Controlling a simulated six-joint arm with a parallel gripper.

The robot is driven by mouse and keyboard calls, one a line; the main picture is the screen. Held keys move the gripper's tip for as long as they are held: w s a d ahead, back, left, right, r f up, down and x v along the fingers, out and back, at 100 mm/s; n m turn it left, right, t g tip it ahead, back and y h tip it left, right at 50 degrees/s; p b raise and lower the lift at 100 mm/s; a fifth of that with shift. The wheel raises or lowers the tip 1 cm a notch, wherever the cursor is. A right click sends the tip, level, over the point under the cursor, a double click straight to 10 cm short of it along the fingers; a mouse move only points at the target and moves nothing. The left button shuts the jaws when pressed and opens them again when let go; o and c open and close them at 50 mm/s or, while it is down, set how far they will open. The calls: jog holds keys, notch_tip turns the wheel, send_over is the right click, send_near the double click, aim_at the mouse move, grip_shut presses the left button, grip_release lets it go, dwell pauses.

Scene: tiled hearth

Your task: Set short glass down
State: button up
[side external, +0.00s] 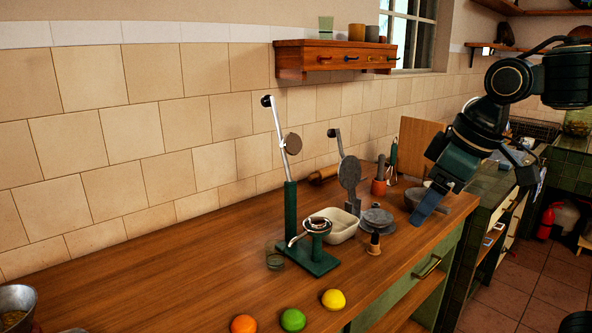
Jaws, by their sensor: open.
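A short clear glass (275,257) stands on the wooden counter, just left of the green base of a lever press. It is see-through, so its outline is faint. My gripper (429,206) is open, up at the right over the counter's right part, with its blue fingertips pointing down and left. It is well apart from the short glass, and I see nothing held in it. The far finger is not clearly visible.
The green lever press (291,215) stands tall beside the glass. An orange (243,324), lime (293,320) and lemon (333,299) lie at the front. The left counter is mostly clear.

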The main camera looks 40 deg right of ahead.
jog(key=w+r+n+g, duration=0.1)
jog(key=w+r+n, duration=0.15)
jog(key=w, duration=0.75)
jog(key=n+g, duration=0.4)
jog(key=n, duration=0.4)
send_over(276, 256)
jog(key=w+d, duration=0.2)
notch_tip(276, 256, down, 14)
jog(key=shift+a+f+n, duration=0.15)
jog(key=shift+a+n, duration=0.1)
jog(key=shift+a, duration=0.05)
notch_tip(276, 256, down, 9)
jog(key=shift+r, duration=0.2)
